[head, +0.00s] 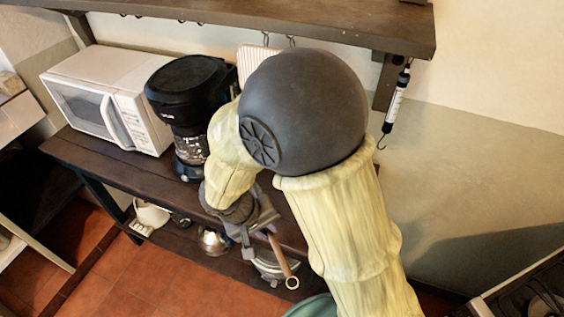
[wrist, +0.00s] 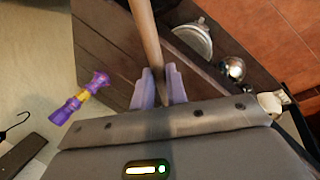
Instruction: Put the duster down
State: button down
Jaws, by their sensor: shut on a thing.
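The duster shows as a wooden handle (head: 281,255) with a ring at its end. In the wrist view the handle (wrist: 147,38) runs up from between the lilac fingers to the top edge. My gripper (head: 262,231) is shut on this handle; its fingers also show in the wrist view (wrist: 159,88). The handle hangs at a slant by the front of the dark wooden shelf (head: 97,158). My arm hides much of the shelf's right part in the head view.
A white microwave (head: 85,96) and a black coffee maker (head: 188,90) stand on the left of the shelf. A purple and yellow object (wrist: 82,99) lies in the wrist view. Metal pots (head: 213,241) sit lower down. An upper shelf (head: 330,22) overhangs, with a hanging scale (head: 398,98).

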jog(key=shift+s, duration=0.1)
jog(key=shift+r, duration=0.1)
jog(key=w+d+f+p, duration=0.1)
jog(key=w+d+p, duration=0.1)
jog(key=w, duration=0.4)
jog(key=w+d+f+p, duration=0.1)
jog(key=w+d+p, duration=0.1)
jog(key=w, duration=0.4)
jog(key=w+d+f+p, duration=0.1)
jog(key=w+d+p, duration=0.1)
jog(key=w, duration=0.4)
jog(key=shift+w+d+p, duration=0.25)
jog(key=shift+d+p, duration=0.1)
jog(key=shift+p, duration=0.15)
jog(key=shift+f, duration=0.15)
notch_tip(320, 180, down, 3)
jog(key=shift+r+p, duration=0.1)
jog(key=shift+p, duration=0.3)
jog(key=shift+f+p, duration=0.25)
jog(key=shift+p, duration=0.05)
jog(key=shift+w+f, duration=0.1)
jog(key=shift+f, duration=0.15)
